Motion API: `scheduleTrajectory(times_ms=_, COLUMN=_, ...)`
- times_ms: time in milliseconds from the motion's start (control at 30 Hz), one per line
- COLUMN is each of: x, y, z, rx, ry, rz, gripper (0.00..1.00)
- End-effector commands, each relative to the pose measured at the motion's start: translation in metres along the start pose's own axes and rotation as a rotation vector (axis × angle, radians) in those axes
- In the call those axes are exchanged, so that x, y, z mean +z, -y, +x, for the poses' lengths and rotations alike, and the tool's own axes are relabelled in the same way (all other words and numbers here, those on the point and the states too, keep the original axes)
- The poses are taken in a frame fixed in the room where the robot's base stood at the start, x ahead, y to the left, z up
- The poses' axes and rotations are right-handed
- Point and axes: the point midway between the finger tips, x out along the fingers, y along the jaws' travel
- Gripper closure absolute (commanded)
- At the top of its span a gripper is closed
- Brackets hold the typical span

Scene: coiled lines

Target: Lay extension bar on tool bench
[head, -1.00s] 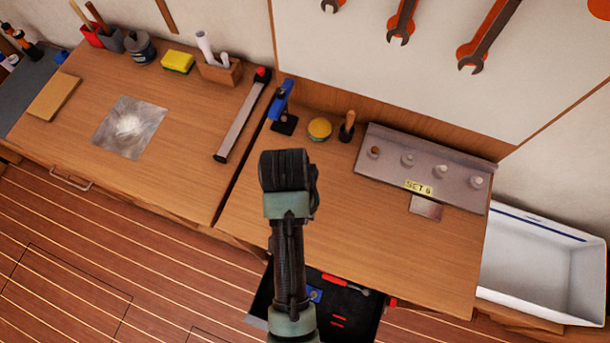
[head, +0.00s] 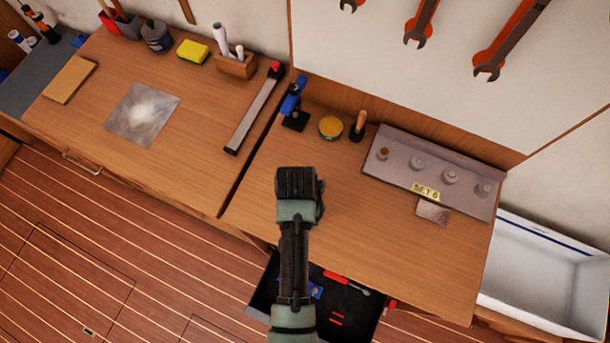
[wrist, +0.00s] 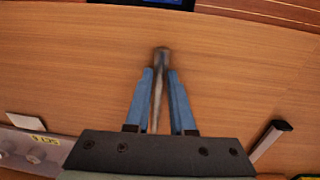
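The extension bar (wrist: 158,85) is a slim grey metal rod with a thicker far end. In the wrist view it lies between the blue fingers of my gripper (wrist: 160,75), which are closed in on it near the tips. The tool bench (head: 400,245) is the wooden top below, bare under the bar. I cannot tell whether the bar touches the wood. In the head view my arm hides the gripper and the bar.
A grey socket rack (head: 440,172) marked SET 6, a yellow tin (head: 331,128) and a blue-and-black tool (head: 293,105) stand toward the back. A long bar tool (head: 254,115) lies to the left. An open drawer (head: 345,315) juts out in front. A white bin (head: 545,275) stands right.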

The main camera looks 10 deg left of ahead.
Motion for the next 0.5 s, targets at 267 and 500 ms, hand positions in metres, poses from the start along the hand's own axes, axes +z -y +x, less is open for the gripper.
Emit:
scheduleTrajectory(times_ms=267, x=-0.0002, y=0.0, z=-0.0007, rx=0.0, ry=-0.001, rz=0.0, gripper=0.53)
scheduleTrajectory(times_ms=500, x=-0.0008, y=0.0, z=-0.0075, rx=-0.001, ry=-0.003, rz=0.0, gripper=0.53)
